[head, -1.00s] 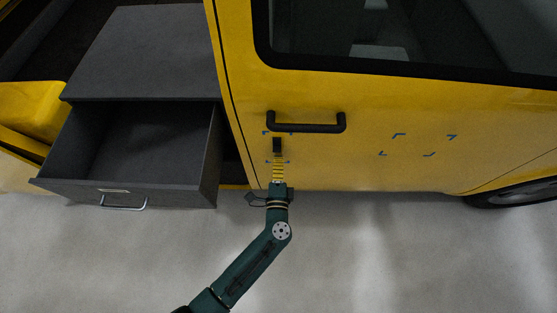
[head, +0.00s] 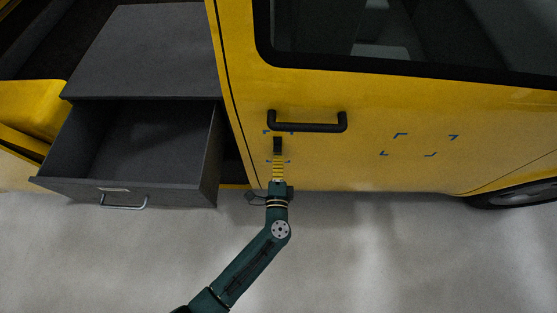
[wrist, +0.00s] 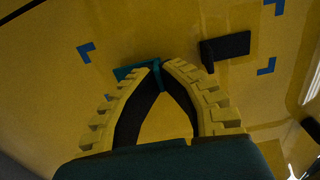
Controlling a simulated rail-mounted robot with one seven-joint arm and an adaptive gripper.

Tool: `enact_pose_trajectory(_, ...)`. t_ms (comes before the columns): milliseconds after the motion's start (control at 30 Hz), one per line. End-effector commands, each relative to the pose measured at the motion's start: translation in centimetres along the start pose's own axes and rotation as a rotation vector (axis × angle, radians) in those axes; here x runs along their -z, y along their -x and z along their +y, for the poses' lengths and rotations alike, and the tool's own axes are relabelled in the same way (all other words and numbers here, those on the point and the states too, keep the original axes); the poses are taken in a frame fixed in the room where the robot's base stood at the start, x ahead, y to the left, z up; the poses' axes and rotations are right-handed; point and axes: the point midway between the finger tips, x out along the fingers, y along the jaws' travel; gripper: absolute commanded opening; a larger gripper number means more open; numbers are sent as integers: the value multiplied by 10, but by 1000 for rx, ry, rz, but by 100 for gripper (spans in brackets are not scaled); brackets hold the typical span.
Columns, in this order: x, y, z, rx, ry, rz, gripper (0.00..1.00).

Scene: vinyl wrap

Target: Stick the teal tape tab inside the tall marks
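My gripper (wrist: 159,68) has its yellow fingers closed together at the tips, close to the lower part of the yellow door. The teal tape tab (wrist: 131,72) is between the fingertips and sticks out to their left. In the head view my gripper (head: 278,158) is at the lower edge of the tall blue marks (head: 268,161), below the door handle. The tab cannot be made out there. In the wrist view blue corner marks show left (wrist: 86,52) and right of the fingertips. I cannot tell whether the tab touches the door.
A black block (wrist: 226,48) stands out from the door just right of the fingertips. The black handle (head: 308,127) is above. A wider set of blue marks (head: 400,135) is to the right. A grey open drawer (head: 130,192) is at left.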

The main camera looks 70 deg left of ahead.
Motion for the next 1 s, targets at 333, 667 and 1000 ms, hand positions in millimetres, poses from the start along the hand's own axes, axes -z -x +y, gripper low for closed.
enact_pose_trajectory(333, 0, -6, 0, 0, 1, 0, 0)
enact_pose_trajectory(667, 0, -10, 0, 0, 1, 0, 0)
enact_pose_trajectory(1000, 0, -11, 0, 0, 0, 0, 0)
